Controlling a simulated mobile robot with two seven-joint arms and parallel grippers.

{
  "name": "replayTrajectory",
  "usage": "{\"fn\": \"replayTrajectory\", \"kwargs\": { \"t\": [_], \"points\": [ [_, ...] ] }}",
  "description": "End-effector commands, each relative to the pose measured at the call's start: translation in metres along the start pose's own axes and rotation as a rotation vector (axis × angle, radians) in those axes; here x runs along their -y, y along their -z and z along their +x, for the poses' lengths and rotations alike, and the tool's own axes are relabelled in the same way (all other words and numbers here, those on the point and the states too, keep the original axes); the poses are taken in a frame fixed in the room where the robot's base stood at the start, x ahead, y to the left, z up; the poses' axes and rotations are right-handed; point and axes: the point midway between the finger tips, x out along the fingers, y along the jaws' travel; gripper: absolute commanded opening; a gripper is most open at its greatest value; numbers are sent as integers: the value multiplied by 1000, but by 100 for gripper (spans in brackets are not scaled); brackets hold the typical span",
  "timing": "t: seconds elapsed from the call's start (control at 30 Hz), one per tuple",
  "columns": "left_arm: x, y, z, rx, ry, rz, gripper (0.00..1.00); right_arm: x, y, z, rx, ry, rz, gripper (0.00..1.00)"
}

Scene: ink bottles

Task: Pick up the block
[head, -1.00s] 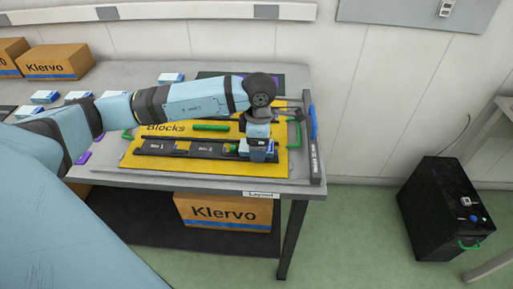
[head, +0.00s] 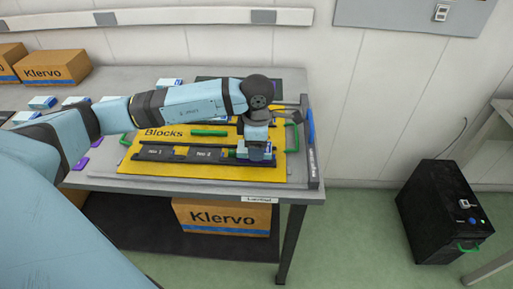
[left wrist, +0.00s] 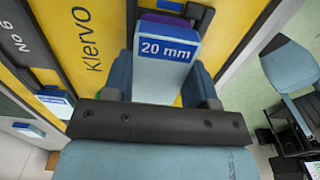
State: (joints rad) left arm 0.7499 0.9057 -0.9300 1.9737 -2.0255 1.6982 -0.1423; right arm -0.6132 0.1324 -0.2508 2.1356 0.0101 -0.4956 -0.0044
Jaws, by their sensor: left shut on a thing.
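The block, white with a blue "20 mm" label (left wrist: 166,49), stands between the fingers of my left gripper (left wrist: 168,75) in the left wrist view. My left gripper (head: 257,150) is shut on it. In the head view the gripper points down over the right end of the dark slotted strip on the yellow "Blocks" board (head: 215,176), and the fingers largely hide the block. I cannot tell whether the block touches the strip or hangs just above it. My right gripper is not in view.
Several other white-and-blue blocks (head: 43,102) lie at the table's left. Green handles (head: 209,132) stick up from the board. A dark rail with a blue handle (head: 311,125) runs along the table's right edge. Cardboard boxes (head: 55,68) stand at the back left.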

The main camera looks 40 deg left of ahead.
Motion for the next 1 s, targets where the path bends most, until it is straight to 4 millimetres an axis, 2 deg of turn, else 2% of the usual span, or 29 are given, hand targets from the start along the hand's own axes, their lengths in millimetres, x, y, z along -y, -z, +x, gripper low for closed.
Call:
{"fn": "replayTrajectory", "kwargs": {
  "t": [0.17, 0.4, 0.6, 0.8, 1.0],
  "points": [
    [-1, 0, -36, 3, -5, 0, 27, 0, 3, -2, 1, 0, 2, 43],
    [-1, 0, -107, 3, -7, 1, 27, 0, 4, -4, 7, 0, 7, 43],
    [-1, 0, -155, 3, -4, 0, 27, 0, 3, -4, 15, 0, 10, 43],
    [0, 0, -181, 0, -2, 0, 27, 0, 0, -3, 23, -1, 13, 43],
    [0, 0, -188, 0, -1, 0, 27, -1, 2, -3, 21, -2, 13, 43]
  ]
}}
